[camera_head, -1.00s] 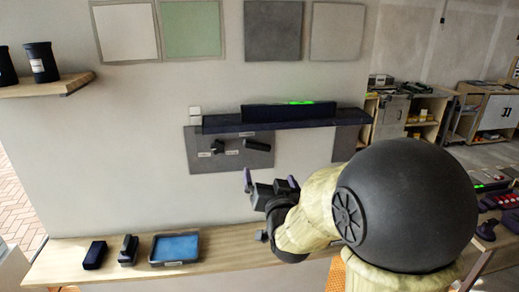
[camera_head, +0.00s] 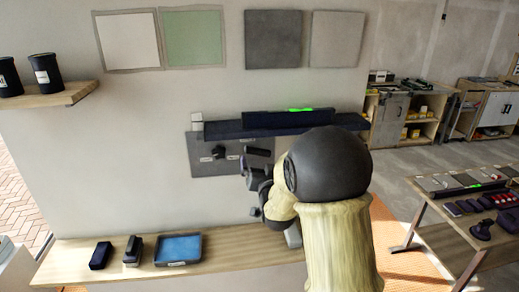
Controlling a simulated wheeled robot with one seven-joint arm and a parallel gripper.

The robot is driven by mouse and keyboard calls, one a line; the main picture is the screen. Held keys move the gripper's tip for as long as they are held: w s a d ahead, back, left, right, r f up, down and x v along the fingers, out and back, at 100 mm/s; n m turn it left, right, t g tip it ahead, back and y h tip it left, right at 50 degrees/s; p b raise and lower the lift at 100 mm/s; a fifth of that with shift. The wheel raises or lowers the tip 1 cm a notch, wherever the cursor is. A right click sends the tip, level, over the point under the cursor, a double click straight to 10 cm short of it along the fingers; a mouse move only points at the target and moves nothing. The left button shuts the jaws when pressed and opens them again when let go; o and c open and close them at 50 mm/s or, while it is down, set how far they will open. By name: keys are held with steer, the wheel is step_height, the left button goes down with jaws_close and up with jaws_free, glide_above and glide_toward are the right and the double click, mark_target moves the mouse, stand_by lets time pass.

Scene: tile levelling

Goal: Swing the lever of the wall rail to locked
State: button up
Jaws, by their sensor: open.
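The wall rail (camera_head: 222,131) is a long dark ledge on the wall, with a dark spirit level (camera_head: 275,119) showing a green strip lying along it. Below it is a grey panel (camera_head: 202,145) with a dark pivot knob (camera_head: 218,152) and small white labels. A short dark bar, which looks like the lever (camera_head: 259,151), points right at the panel's right part. My gripper (camera_head: 254,171) is open, its fingers just below this bar. I cannot tell whether they touch it. My arm hides the panel's lower right and part of the rail's right end.
A wooden bench (camera_head: 220,242) runs below, with a blue tray (camera_head: 178,249) and two dark blocks at left. A shelf (camera_head: 45,98) with dark cups is at upper left. A work table (camera_head: 430,190) stands at right. Wall left of the panel is clear.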

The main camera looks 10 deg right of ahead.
mark_target(259, 152)
steer(key=w+p, duration=0.3)
steer(key=w, duration=0.3)
steer(key=shift+w+r, duration=0.1)
steer(key=shift+w, duration=0.5)
steer(key=c, duration=1.4)
